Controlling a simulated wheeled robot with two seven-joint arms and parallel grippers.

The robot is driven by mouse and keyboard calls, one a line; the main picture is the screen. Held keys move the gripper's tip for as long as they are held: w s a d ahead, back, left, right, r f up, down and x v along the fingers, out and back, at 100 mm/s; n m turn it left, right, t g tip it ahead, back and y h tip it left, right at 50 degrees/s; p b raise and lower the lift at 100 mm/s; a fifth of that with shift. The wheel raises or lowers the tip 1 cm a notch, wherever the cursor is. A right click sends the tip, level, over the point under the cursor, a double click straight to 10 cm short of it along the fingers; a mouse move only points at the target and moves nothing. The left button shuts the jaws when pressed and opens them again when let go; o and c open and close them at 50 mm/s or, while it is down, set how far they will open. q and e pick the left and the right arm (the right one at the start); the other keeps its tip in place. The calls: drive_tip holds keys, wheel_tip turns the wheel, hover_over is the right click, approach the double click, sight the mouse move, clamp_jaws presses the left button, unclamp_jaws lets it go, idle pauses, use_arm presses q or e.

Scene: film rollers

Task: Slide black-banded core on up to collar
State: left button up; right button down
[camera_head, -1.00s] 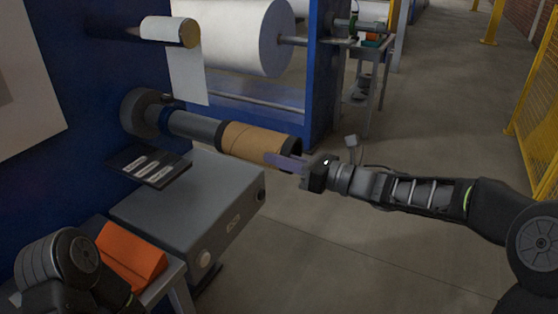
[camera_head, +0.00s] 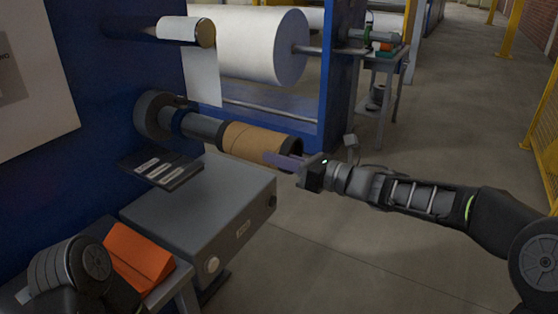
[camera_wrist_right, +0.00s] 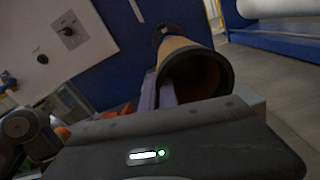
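The black-banded core (camera_head: 258,142) is a brown cardboard tube with a black band at each end. It sits around a dark grey shaft (camera_head: 200,126) that sticks out from a blue machine. A round dark collar (camera_head: 152,115) is at the wall end, with bare shaft between it and the core. My right gripper (camera_head: 278,160) lies alongside the core's near end. In the right wrist view its two pale fingers (camera_wrist_right: 158,92) look close together, beside the core (camera_wrist_right: 188,58) rather than around it. The core's open near end faces that camera.
A grey cabinet (camera_head: 205,205) stands below the shaft. A dark panel (camera_head: 160,168) juts from the machine. An orange block (camera_head: 140,255) rests on a small table at lower left. A white roll (camera_head: 250,45) is behind. Floor at right is clear.

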sight(260, 151)
drive_tip(key=shift+a, duration=0.1)
drive_tip(key=shift+w+a+b, duration=0.4)
drive_tip(key=shift+a+b, duration=0.15)
drive_tip(key=shift+a, duration=0.05)
drive_tip(key=shift+b+x, duration=0.3)
drive_tip(key=shift+x, duration=0.55)
drive_tip(key=shift+r, duration=0.1)
drive_tip(key=c, duration=2.1)
unclamp_jaws()
drive_tip(key=shift+a, duration=0.1)
drive_tip(key=o, duration=0.5)
drive_tip(key=shift+o, duration=0.2)
drive_tip(key=shift+w, duration=0.1)
